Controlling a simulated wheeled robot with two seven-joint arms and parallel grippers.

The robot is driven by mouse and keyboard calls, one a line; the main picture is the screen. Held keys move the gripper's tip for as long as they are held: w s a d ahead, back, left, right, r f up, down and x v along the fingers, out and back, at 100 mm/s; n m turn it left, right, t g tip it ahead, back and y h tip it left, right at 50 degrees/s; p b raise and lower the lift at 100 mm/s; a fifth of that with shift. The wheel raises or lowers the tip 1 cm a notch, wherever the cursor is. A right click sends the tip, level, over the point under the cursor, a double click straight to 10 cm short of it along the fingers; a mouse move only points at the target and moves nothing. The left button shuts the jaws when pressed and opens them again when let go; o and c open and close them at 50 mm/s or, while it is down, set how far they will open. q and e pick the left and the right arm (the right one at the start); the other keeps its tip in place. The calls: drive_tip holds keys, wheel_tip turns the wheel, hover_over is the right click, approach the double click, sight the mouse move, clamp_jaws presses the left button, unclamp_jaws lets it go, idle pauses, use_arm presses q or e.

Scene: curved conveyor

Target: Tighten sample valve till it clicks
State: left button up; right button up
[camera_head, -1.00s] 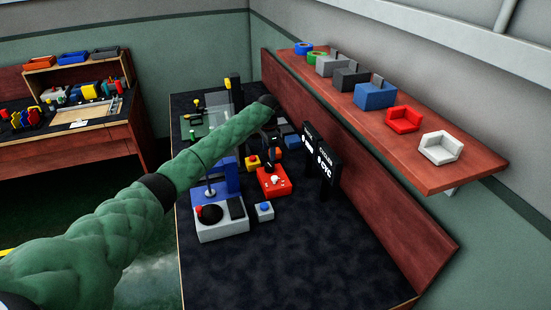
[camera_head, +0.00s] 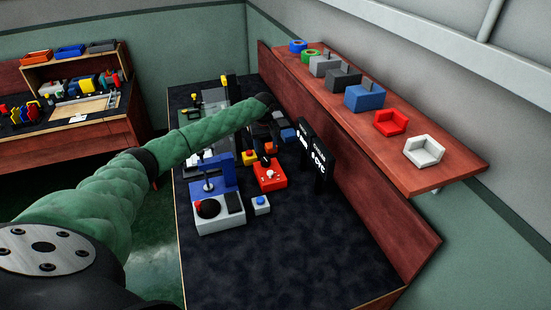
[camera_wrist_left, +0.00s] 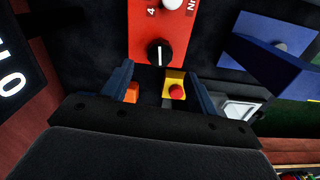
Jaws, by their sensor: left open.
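A red box (camera_head: 270,174) with controls on top stands mid-bench. In the left wrist view the red box (camera_wrist_left: 172,20) carries a black round knob (camera_wrist_left: 160,52) with a white pointer line, and a white knob at the top edge. No sample valve label is readable; I cannot tell for sure which knob is the valve. My left gripper (camera_wrist_left: 158,75) is open, with its two blue-grey fingers apart, one on either side of the black knob's line in the picture. Nothing is between the fingertips, and contact with the knob is not visible. My right gripper is not in view.
A yellow box (camera_head: 249,157) with a red button stands near the red box. A grey-and-blue machine (camera_head: 218,215) and a small blue-button box (camera_head: 261,205) are in front. Black signs (camera_head: 318,160) stand to the right. The bench's front is clear. A shelf (camera_head: 445,178) overhangs at the right.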

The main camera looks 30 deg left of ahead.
sight(266, 159)
use_arm(q)
drive_tip(key=shift+f+p, duration=0.3)
drive_tip(key=shift+f, duration=0.3)
drive_tip(key=shift+f+p, duration=1.1)
drive_tip(key=shift+f, duration=2.2)
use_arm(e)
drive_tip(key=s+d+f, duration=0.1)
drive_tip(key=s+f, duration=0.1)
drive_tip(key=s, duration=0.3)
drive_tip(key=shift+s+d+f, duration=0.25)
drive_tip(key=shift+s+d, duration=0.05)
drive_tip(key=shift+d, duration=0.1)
use_arm(q)
drive_tip(key=c, duration=1)
